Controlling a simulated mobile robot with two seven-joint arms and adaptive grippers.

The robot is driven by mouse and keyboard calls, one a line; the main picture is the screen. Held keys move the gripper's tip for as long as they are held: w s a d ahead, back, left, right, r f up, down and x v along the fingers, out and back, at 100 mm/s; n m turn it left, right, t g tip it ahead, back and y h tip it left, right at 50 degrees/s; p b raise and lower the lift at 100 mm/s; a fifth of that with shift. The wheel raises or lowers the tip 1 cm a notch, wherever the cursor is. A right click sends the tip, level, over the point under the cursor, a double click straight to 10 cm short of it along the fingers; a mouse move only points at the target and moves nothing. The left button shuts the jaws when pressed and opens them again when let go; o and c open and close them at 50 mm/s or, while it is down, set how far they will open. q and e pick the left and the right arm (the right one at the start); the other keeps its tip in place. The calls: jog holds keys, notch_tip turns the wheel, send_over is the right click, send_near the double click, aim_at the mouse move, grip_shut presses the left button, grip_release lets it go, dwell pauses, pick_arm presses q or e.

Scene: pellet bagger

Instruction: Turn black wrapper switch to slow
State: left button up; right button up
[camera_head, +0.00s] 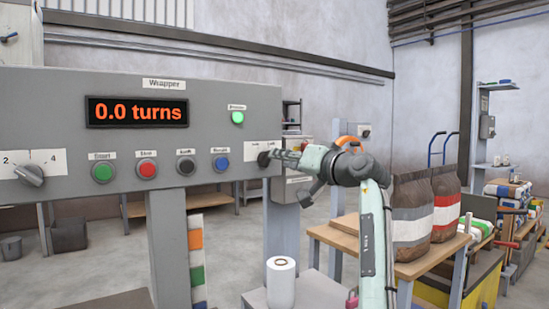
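The grey wrapper panel (60,100) fills the left of the view. The black wrapper switch (263,159) is at the panel's right end, below a small white label (262,143) too small to read.
The panel also has a grey dial (31,174), a green button (103,172), red button (146,169), black button (186,166) and blue button (221,163). The display (137,112) reads 0.0 turns. A green lamp (238,118) is lit. Filled bags (411,215) stand on a table at right.

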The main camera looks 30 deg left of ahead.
aim_at(267, 159)
pick_arm(q)
jog(key=x, duration=0.5)
jog(key=shift+w+a+p, duration=0.15)
jog(key=shift+a+p, duration=0.05)
jog(key=shift+p, duration=0.1)
jog(key=c, duration=0.7)
grip_shut()
pick_arm(e)
jog(key=f, duration=0.2)
jog(key=shift+w+a+f, duration=0.15)
jog(key=shift+a+f, duration=0.05)
jog(key=shift+f, duration=0.1)
